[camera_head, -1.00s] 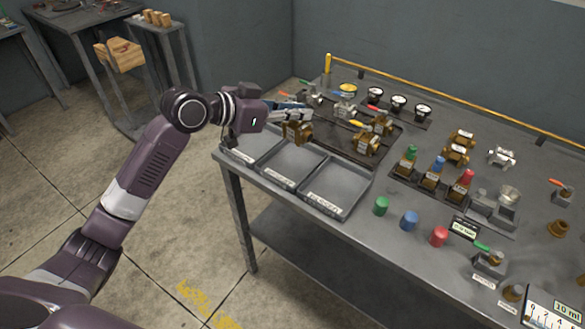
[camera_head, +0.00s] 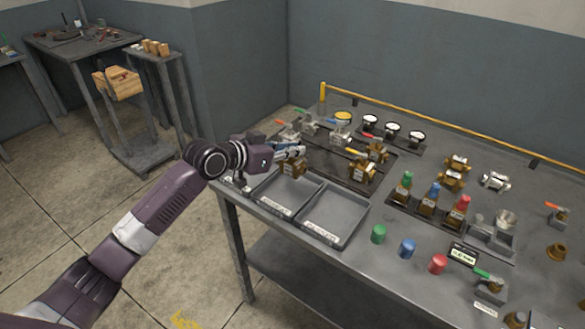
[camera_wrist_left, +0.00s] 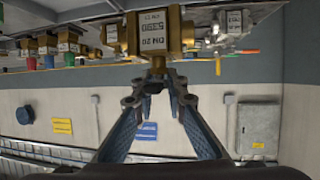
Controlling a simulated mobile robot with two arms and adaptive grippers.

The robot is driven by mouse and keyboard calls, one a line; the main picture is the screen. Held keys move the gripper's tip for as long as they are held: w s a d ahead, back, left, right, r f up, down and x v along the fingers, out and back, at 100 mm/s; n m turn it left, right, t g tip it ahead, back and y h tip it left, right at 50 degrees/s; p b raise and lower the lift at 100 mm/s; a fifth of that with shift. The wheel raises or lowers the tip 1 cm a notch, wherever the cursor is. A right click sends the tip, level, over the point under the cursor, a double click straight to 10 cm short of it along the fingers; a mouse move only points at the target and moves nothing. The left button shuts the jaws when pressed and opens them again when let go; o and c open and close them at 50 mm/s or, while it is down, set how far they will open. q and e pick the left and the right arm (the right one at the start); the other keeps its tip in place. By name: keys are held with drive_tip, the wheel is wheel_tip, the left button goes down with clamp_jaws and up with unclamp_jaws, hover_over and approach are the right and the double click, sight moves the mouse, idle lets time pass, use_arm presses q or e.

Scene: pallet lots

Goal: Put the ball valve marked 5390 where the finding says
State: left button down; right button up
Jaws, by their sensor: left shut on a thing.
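My left gripper (camera_head: 289,153) is shut on a brass ball valve (camera_head: 292,170) and holds it at the back of the middle grey tray (camera_head: 268,206). I cannot tell whether the valve touches the tray. In the left wrist view the same valve (camera_wrist_left: 153,38) sits at the gripper's fingertips (camera_wrist_left: 158,76); its white label reads DN 20 and 5390, upside down. The right tray (camera_head: 325,238) is empty. The left tray is mostly hidden behind my arm. The trays' front labels are too small to read. My right gripper is not in view.
Other valves stand on a dark mat (camera_head: 333,168) behind the trays. Several gauges (camera_head: 392,128) stand farther back. Green (camera_head: 378,233), blue (camera_head: 407,248) and red (camera_head: 437,263) caps stand right of the trays. A yellow rail (camera_head: 450,125) runs along the bench's back edge.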

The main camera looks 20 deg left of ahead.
sight(286, 170)
use_arm(q)
drive_tip(key=shift+f, duration=3.3)
drive_tip(key=shift+f, duration=0.1)
drive_tip(key=c, duration=1.9)
unclamp_jaws()
drive_tip(key=shift+c, duration=0.2)
drive_tip(key=b+v, duration=0.1)
drive_tip(key=v, duration=1)
drive_tip(key=shift+s+a+f, duration=0.1)
drive_tip(key=shift+s+a+r, duration=0.15)
drive_tip(key=shift+s+r, duration=0.1)
drive_tip(key=shift+s, duration=0.1)
